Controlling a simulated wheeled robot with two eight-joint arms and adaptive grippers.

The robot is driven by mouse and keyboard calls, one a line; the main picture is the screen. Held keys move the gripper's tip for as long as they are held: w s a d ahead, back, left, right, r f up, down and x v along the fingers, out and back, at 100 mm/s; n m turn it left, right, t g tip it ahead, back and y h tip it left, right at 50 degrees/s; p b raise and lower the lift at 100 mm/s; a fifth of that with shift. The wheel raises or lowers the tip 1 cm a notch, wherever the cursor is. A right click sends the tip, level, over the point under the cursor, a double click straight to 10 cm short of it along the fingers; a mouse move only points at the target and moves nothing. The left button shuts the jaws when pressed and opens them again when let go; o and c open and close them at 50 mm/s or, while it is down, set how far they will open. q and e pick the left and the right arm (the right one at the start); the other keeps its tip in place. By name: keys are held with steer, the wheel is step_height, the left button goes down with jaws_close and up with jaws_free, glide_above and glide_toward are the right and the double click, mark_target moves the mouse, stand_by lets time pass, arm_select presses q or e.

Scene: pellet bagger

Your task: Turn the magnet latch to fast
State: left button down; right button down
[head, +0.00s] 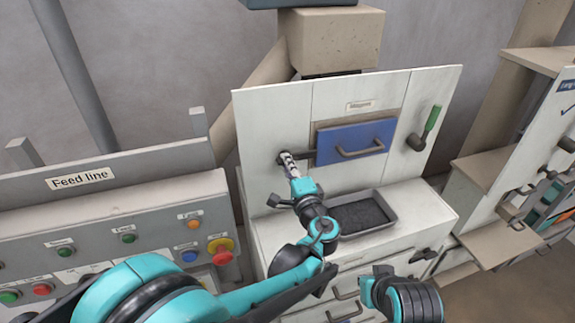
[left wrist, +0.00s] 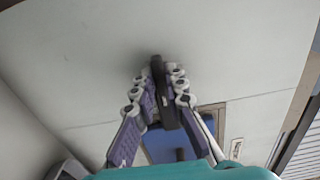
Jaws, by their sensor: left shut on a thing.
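The blue magnet drawer (head: 336,151) with a grey bar handle is set in the white panel under a small label. The dark magnet latch (head: 309,153) is at the drawer's left edge, its bar lying roughly level toward the drawer. My left gripper (head: 288,160) is shut on this latch and hides part of it. In the left wrist view, the dark latch bar (left wrist: 158,85) stands between my left gripper's fingers (left wrist: 160,88), with the blue drawer (left wrist: 180,146) behind.
A green-handled lever (head: 431,121) is right of the drawer. A grey tray (head: 387,196) of dark pellets stands below it. The Feed line panel (head: 95,190) with several buttons is at left. A shelf unit (head: 485,172) is at right.

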arm_select(q)
steer(key=shift+f, duration=0.1)
stand_by(0.4)
steer(key=c, duration=1.6)
jaws_free()
steer(key=shift+s, duration=0.1)
steer(key=shift+o, duration=0.2)
steer(key=v, duration=0.7)
steer(key=shift+s, duration=0.2)
